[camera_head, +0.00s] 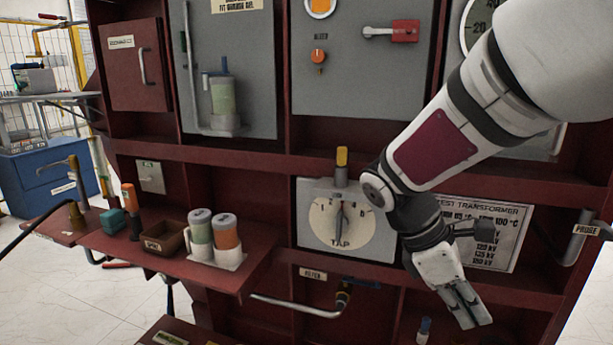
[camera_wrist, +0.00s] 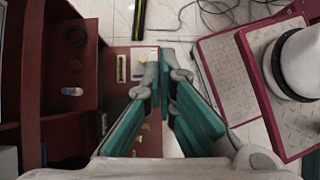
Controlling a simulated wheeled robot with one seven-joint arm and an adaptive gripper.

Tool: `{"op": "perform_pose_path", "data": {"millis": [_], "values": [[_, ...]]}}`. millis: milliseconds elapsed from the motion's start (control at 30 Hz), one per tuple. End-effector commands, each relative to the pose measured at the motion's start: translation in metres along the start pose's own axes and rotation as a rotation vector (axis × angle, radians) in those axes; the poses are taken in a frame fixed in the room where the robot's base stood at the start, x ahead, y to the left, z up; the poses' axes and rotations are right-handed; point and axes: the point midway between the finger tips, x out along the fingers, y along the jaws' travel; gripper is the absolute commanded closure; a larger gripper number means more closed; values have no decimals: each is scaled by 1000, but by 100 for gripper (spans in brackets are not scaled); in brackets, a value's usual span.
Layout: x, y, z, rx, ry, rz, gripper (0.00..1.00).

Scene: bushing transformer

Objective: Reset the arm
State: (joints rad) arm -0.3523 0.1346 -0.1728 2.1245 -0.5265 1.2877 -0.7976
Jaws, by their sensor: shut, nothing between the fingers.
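My arm (camera_head: 435,148) reaches in from the upper right in the head view. It bends at the elbow in front of the panel, to the right of the TAP dial (camera_head: 342,221). My gripper (camera_head: 471,318) hangs pointing down and slightly right, below the test transformer plate (camera_head: 487,233). In the wrist view, the fingers of my gripper (camera_wrist: 165,62) come together at the tips. They are shut with nothing between them. The gripper appears apart from the panel and its fittings.
A red shelf (camera_head: 180,262) at left holds two jars (camera_head: 212,235) and a small brown box (camera_head: 165,238). A bent pipe (camera_head: 295,306) sticks out below the dial. The wrist view shows a cabinet (camera_wrist: 62,60) at left and cables (camera_wrist: 215,15) on the tiled floor.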

Motion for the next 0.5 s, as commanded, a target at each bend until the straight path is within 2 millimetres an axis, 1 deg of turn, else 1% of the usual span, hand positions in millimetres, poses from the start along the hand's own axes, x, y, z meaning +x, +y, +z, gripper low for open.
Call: {"op": "perform_pose_path", "data": {"millis": [33,233,400,500], "values": [[-3,-15,11,83,50,-11,100],[-10,-74,37,403,220,-80,100],[-14,-124,48,666,352,-149,100],[-14,-150,49,809,419,-191,100]]}}
